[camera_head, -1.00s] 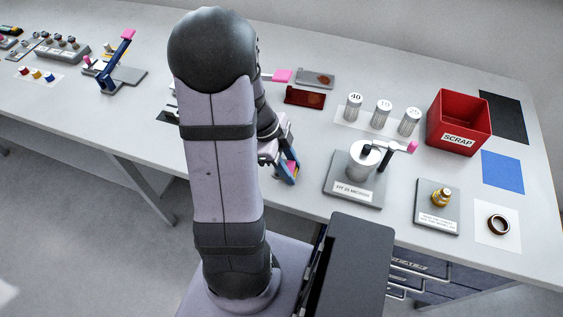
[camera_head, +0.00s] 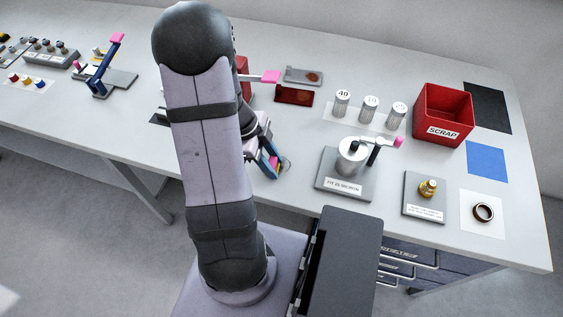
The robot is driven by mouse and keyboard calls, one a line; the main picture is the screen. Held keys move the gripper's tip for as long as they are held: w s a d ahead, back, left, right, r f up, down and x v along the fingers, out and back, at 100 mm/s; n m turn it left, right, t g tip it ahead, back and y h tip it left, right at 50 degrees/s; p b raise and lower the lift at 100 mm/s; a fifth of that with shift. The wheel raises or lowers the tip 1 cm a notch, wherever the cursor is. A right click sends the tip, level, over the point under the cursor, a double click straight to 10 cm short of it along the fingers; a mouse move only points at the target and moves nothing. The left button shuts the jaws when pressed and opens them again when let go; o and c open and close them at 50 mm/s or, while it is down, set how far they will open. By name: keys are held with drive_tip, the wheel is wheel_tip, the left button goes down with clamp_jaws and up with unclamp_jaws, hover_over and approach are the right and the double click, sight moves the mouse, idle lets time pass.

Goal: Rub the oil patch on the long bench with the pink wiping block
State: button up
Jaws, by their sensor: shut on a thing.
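My gripper (camera_head: 267,166) is low over the long bench (camera_head: 305,143), near its front edge, right of my upright arm. Its blue fingers are shut on the pink wiping block (camera_head: 273,160), of which only a small part shows between them. A faint, dark-rimmed round mark, which looks like the oil patch (camera_head: 286,164), shows on the bench just right of the fingers. Part of it may be hidden behind the gripper. I cannot tell whether the block touches the bench.
Right of the gripper stands a grey-based fixture (camera_head: 345,187) with a metal cylinder and pink-tipped lever. Behind are numbered canisters (camera_head: 371,108), a dark red tray (camera_head: 293,95) and a pink-ended lever (camera_head: 263,77). A red scrap bin (camera_head: 443,115) stands farther right. Bare bench lies between gripper and fixture.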

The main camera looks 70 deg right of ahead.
drive_tip(key=shift+w, duration=0.9)
drive_tip(key=shift+d+r+p, duration=0.1)
drive_tip(key=shift+d+p, duration=0.55)
drive_tip(key=shift+p, duration=0.05)
drive_tip(key=shift+s+d+f, duration=0.15)
drive_tip(key=shift+d+f, duration=0.05)
drive_tip(key=shift+d, duration=0.05)
drive_tip(key=shift+s+b, duration=1.4)
drive_tip(key=shift+s, duration=2.1)
drive_tip(key=shift+f+b, duration=0.15)
drive_tip(key=shift+b, duration=0.4)
drive_tip(key=shift+w+r, duration=0.2)
drive_tip(key=shift+w, duration=0.05)
drive_tip(key=shift+w+b, duration=0.7)
drive_tip(key=shift+w, duration=2.75)
drive_tip(key=p, duration=0.5)
approach(296, 170)
drive_tip(key=shift+w+r, duration=1.4)
drive_tip(key=shift+w, duration=0.75)
drive_tip(key=shift+d, duration=0.1)
